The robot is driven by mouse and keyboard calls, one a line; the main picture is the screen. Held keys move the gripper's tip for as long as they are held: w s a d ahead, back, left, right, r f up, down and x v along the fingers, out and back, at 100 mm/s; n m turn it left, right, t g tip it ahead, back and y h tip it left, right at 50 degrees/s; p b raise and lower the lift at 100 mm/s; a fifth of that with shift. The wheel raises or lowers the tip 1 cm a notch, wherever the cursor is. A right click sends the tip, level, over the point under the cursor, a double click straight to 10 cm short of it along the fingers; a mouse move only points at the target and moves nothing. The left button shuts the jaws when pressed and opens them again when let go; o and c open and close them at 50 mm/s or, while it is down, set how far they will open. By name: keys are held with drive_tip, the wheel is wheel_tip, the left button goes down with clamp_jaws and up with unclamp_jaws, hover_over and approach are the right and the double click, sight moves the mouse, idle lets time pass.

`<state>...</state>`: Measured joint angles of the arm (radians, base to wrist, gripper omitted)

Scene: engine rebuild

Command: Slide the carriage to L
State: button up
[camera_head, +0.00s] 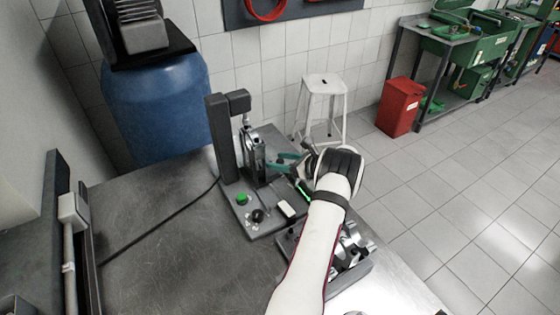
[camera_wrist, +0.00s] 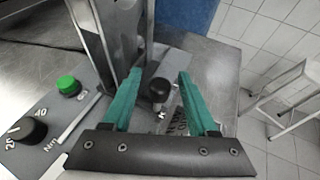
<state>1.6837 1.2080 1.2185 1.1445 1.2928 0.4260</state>
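The bench machine has a dark grey column (camera_head: 222,140) on a grey base plate (camera_head: 240,221). In the wrist view a round black knob (camera_wrist: 158,90) stands on a metal part, likely the carriage handle. Black letters are printed just below it, one looking like K; no L can be made out. My gripper (camera_head: 284,161) is at the right side of the machine. In the wrist view its teal fingers (camera_wrist: 160,76) are open, one on each side of the knob, with visible gaps. Whether the fingertips reach knob depth cannot be told. The head view does not show the knob clearly.
The base plate carries a green button (camera_wrist: 68,85) and a black dial (camera_wrist: 27,130) marked 20, 40 and Nm. A tray of metal engine parts (camera_head: 352,250) lies near my arm. A white stool (camera_head: 325,86) stands behind. The bench's left part (camera_head: 165,255) is clear except for a cable.

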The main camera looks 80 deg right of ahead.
clamp_jaws()
idle(1.2)
